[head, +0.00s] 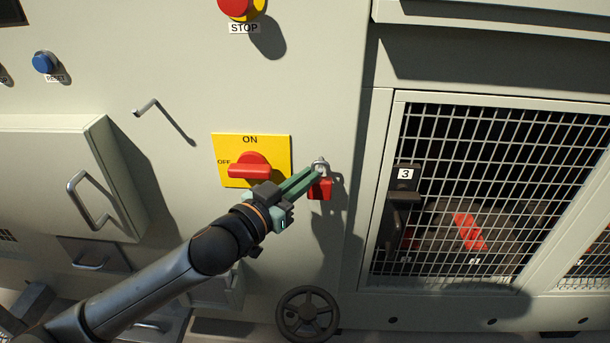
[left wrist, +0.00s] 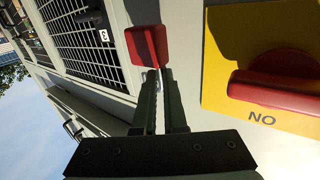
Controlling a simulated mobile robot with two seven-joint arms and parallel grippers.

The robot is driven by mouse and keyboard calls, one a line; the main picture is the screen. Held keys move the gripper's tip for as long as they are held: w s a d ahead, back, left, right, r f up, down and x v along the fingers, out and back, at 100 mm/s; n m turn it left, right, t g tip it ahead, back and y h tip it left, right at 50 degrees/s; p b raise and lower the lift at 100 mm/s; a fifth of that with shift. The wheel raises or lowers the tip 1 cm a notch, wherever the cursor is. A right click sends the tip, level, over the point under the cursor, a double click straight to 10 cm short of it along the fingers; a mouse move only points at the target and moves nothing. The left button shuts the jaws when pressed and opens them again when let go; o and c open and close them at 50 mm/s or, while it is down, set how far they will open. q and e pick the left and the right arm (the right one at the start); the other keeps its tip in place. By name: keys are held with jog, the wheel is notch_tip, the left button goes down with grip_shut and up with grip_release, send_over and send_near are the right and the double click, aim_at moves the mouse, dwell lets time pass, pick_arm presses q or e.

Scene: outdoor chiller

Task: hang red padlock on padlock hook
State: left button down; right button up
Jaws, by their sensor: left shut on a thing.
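The red padlock (head: 320,189) is just right of the yellow ON/OFF switch plate, close to the panel, with its grey shackle on top. My left gripper (head: 314,175) comes in from the lower left and is shut on it at the shackle. In the left wrist view the padlock's red body (left wrist: 148,45) sits at the tips of my closed left fingers (left wrist: 158,75). Whether the shackle still passes through something behind it is hidden. A thin bent metal hook (head: 146,106) sticks out of the panel at upper left of the switch. My right gripper is not in view.
The red rotary handle (head: 249,166) on the yellow plate (head: 282,143) is close beside my left gripper. A cabinet box with a handle (head: 88,200) juts out at left. A mesh door (head: 500,190) is at right, a handwheel (head: 307,314) below. The panel around the hook is clear.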

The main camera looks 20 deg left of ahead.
pick_arm(q)
jog(key=shift+r, duration=0.85)
jog(key=s+d, duration=0.1)
jog(key=s, duration=0.4)
jog(key=shift+s+d+f, duration=0.25)
jog(key=shift+s+d, duration=0.05)
jog(key=shift+s, duration=0.1)
jog(key=c, duration=1.6)
grip_release()
jog(key=shift+a, duration=0.1)
dwell(0.7)
